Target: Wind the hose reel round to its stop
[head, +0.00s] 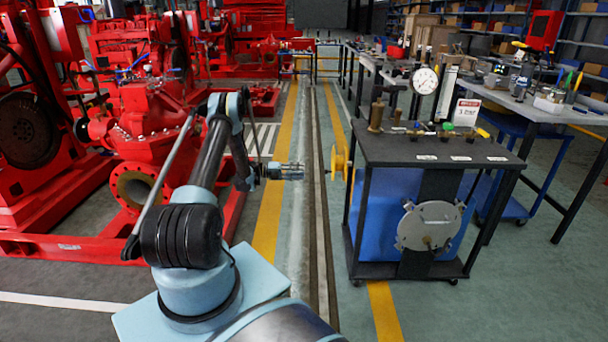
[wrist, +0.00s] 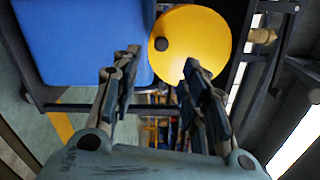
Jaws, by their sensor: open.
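The hose reel is a yellow disc or spool on the left side of the dark-topped cart, seen edge-on in the head view (head: 342,164). In the wrist view the yellow reel (wrist: 200,48) shows face-on at the top, with a dark round knob (wrist: 161,44) near its left rim. My gripper (head: 300,171) is left of the reel, with a visible gap between them. In the wrist view my gripper (wrist: 163,62) has its two fingers apart with nothing between them, and the knob appears just beyond the fingertips. Any hose and the stop cannot be made out.
The cart (head: 440,150) carries a gauge (head: 425,80), fittings and a sign on top. A blue tank (wrist: 85,40) is left of the reel in the wrist view. A red pumpset (head: 150,130) stands left of my arm. The striped floor lane between is clear.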

